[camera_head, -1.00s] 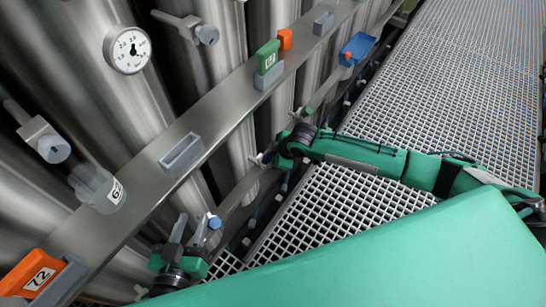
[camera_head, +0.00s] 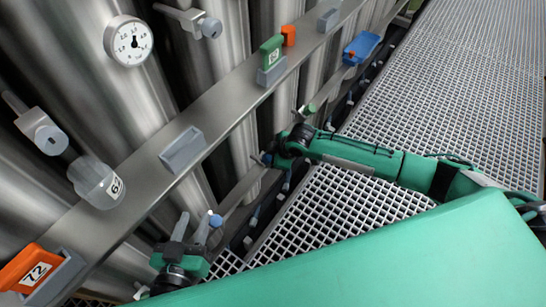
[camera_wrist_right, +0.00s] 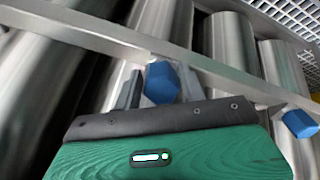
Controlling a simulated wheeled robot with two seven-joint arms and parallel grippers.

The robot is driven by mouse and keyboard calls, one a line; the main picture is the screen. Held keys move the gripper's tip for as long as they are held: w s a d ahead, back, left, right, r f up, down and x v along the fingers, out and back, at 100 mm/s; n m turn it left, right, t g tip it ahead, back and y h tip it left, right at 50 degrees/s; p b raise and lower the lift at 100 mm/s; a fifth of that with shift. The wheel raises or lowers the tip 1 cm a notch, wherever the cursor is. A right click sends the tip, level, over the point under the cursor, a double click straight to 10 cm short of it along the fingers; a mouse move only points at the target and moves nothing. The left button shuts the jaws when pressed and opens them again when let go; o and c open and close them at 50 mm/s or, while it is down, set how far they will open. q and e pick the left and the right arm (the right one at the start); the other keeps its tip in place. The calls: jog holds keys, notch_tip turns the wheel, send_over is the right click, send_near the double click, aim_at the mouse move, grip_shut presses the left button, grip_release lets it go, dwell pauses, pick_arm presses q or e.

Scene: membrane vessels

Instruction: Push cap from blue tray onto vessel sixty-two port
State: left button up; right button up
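The blue tray (camera_head: 374,41) is on the rail at the upper right in the head view, with a small orange-red piece at its near end. A clear cup (camera_head: 97,183) with a label starting with 6 is at the left; its second digit is unclear. My left gripper (camera_head: 192,226) has its two fingers apart, beside a blue cap (camera_head: 216,221). My right gripper (camera_head: 283,150) is by the lower rail, its fingertips poorly visible. In the right wrist view a blue cap (camera_wrist_right: 162,82) shows between the fingers of that gripper (camera_wrist_right: 160,90); whether they grip it is unclear.
Steel vessels stand behind a slanted rail (camera_head: 225,108) with grey holders (camera_head: 182,151). An orange 72 tag (camera_head: 32,270) and a green tag (camera_head: 272,49) sit along it. Another blue cap (camera_wrist_right: 299,124) is at right in the wrist view. The grating (camera_head: 455,75) is open floor.

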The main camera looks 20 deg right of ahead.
jog(key=shift+o, duration=1.3)
jog(key=p+v, duration=0.1)
jog(key=v, duration=0.1)
jog(key=shift+d+r, duration=0.1)
jog(key=shift+r, duration=0.3)
pick_arm(q)
jog(key=s+a+f+g+y+p, duration=0.2)
jog(key=a+f+g, duration=0.1)
jog(key=a+g, duration=0.1)
jog(key=shift+s+a+f+g+y+p, duration=0.15)
jog(key=shift+s+a+g+y+p, duration=0.2)
jog(key=shift+g, duration=0.55)
pick_arm(e)
jog(key=v, duration=1.1)
pick_arm(q)
jog(key=shift+d, duration=0.1)
pick_arm(e)
jog(key=shift+s+d+f, duration=0.1)
jog(key=shift+s+d, duration=0.05)
jog(key=shift+s, duration=0.05)
